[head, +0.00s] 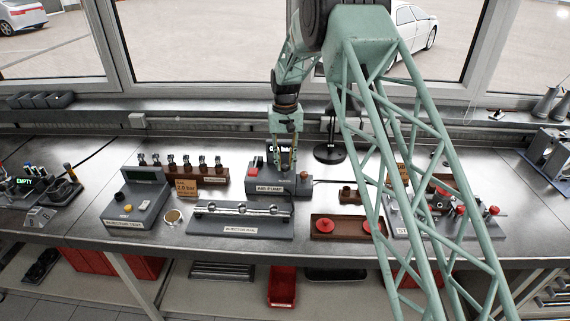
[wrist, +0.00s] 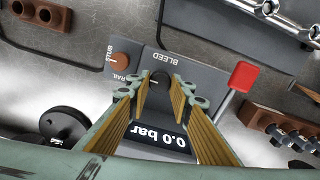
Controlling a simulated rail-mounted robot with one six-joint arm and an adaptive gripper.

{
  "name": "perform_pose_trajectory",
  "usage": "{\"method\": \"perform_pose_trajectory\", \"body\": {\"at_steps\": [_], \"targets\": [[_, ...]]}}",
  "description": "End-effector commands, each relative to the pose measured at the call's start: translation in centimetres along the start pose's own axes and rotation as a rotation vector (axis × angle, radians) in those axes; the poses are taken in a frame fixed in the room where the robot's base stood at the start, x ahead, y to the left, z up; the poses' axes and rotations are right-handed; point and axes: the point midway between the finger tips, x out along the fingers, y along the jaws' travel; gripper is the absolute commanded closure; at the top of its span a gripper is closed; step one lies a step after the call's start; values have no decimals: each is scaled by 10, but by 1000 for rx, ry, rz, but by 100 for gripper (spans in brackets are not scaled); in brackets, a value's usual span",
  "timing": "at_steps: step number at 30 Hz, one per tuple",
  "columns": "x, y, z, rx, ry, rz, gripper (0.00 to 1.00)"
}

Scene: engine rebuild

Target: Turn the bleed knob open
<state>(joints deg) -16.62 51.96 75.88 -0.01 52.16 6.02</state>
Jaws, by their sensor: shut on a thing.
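The air pump (head: 259,187) is a grey unit with a nameplate on its front, standing at mid-bench in the head view. In the wrist view its panel (wrist: 183,62) carries the black bleed knob (wrist: 159,77), with a light pointer mark and the word BLEED beside it. My gripper (wrist: 160,85) points down at the panel, its two fingers closed on opposite sides of this knob. In the head view my gripper (head: 285,166) is over the pump and hides the knob. The display (wrist: 160,136) reads 0.0 bar.
A brown knob (wrist: 120,59) marked RAIL and STUB is left of the bleed knob in the wrist view. A red lever (wrist: 243,77) stands to its right. The injector rail (head: 240,219) and a tray with red parts (head: 325,225) are in front of the pump.

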Motion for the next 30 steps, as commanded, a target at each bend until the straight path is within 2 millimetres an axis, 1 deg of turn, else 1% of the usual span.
{"method": "perform_pose_trajectory", "body": {"at_steps": [8, 9, 12, 13, 23, 26, 30], "targets": [[0, 0, 0, 0, 1, 0, 91], [0, 0, 0, 0, 1, 0, 77], [0, 0, 0, -1, 1, 0, 68], [0, 0, 0, -1, 1, 0, 66], [-1, 0, 0, -1, 0, 0, 66], [-3, 0, 0, -1, 1, 0, 66], [-11, 0, 0, -1, 1, 0, 66]]}}
